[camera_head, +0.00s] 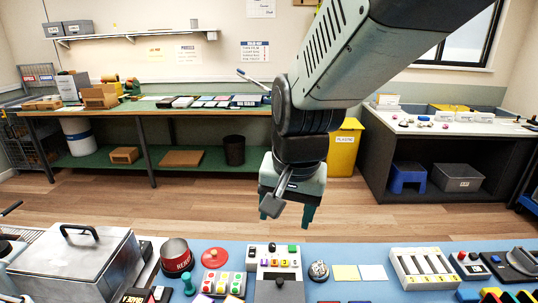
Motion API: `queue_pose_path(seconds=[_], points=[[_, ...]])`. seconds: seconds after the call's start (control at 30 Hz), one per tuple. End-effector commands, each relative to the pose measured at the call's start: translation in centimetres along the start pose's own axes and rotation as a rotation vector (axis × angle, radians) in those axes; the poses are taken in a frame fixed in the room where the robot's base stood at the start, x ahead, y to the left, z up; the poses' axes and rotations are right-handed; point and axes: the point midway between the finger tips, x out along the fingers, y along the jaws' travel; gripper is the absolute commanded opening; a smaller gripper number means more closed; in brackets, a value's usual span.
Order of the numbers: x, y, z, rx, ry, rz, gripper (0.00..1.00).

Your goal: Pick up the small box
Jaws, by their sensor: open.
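My gripper (289,212) hangs in the middle of the view, pointing down, with its two fingers apart and nothing between them. It is above the near side of the floor, just beyond the blue work table (385,255). Which thing is the small box is not clear from this view. An open cardboard box (100,97) stands on the left part of the back bench. A small brown box (124,155) sits on the green shelf under that bench. My gripper is apart from both.
A yellow bin (345,150) stands behind my arm. A dark side counter (425,150) is at right. The wooden floor between is clear.

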Motion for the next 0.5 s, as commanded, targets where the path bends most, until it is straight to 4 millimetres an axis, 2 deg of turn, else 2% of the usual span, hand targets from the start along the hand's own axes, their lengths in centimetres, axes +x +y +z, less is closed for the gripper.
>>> queue_pose_path(seconds=[0.03, 0.17, 0.3, 0.4, 0.5], points=[[2.5, -1.4, -0.1, 0.015, -0.038, 0.011, 0.66], [8.4, -4.4, 0.0, 0.074, -0.099, 0.038, 0.66], [15.0, -7.1, 1.3, 0.136, -0.154, 0.078, 0.66], [18.9, -8.3, 2.7, 0.172, -0.181, 0.106, 0.66], [21.8, -9.1, 3.9, 0.198, -0.197, 0.129, 0.66]])
